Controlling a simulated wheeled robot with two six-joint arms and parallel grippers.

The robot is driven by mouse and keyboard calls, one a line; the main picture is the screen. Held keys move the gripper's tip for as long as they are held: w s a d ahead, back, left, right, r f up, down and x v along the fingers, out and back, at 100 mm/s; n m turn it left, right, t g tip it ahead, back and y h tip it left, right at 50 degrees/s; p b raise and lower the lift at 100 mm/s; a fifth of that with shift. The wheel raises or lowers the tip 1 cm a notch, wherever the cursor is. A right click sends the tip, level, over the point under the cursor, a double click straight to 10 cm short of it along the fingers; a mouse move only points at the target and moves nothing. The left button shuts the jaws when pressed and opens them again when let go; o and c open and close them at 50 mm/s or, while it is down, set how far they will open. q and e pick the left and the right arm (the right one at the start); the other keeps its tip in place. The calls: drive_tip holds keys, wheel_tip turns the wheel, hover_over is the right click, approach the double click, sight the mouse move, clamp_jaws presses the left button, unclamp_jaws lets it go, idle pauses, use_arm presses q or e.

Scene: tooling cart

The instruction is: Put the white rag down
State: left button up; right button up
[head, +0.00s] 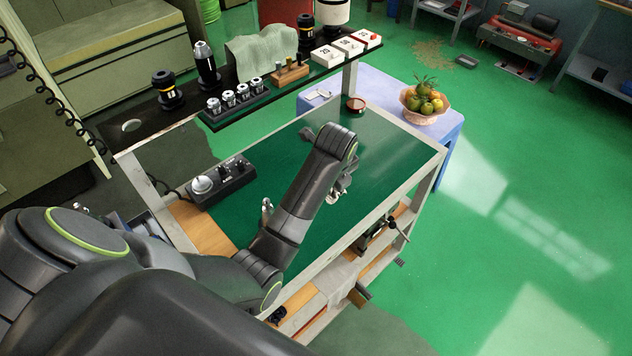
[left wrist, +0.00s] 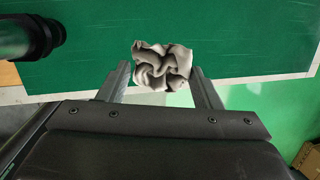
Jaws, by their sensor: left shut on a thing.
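My left gripper (left wrist: 160,70) is shut on the white rag (left wrist: 160,66), a crumpled greyish-white bundle between the two fingertips in the left wrist view. Behind the rag is the green top of the cart, with its pale edge just below the rag in that view. In the head view my left gripper (head: 338,190) hangs over the right part of the green cart top (head: 385,150). There the rag is small and hard to tell from the gripper. Whether it touches the top, I cannot tell. My right gripper is not in view.
A control box (head: 220,181) sits on the cart's left side. A raised shelf (head: 235,118) along the back holds tool holders, a draped cloth (head: 262,55) and white number blocks (head: 346,47). Much green top is clear.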

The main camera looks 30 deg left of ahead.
use_arm(q)
drive_tip(key=shift+s+a+f+n+g+h+p, duration=0.25)
drive_tip(key=shift+s+a+f+n+g, duration=0.25)
drive_tip(key=shift+f, duration=0.65)
drive_tip(key=shift+s+a+f+n+g+h+p, duration=0.15)
drive_tip(key=shift+s+a+f+n+g+p, duration=0.3)
drive_tip(key=shift+f, duration=0.75)
drive_tip(key=shift+s+a+f+n+g+h+p, duration=0.35)
drive_tip(key=shift+s+f, duration=0.3)
drive_tip(key=shift+f, duration=0.5)
drive_tip(key=shift+a+f+b, duration=0.1)
drive_tip(key=shift+f+b, duration=0.7)
drive_tip(key=shift+f, duration=0.55)
drive_tip(key=shift+w+f, duration=0.1)
drive_tip(key=shift+f, duration=0.05)
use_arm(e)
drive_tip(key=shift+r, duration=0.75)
use_arm(q)
drive_tip(key=shift+f, duration=0.45)
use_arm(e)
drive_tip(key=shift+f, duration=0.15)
use_arm(q)
drive_tip(key=o, duration=1)
drive_tip(key=shift+c, duration=0.2)
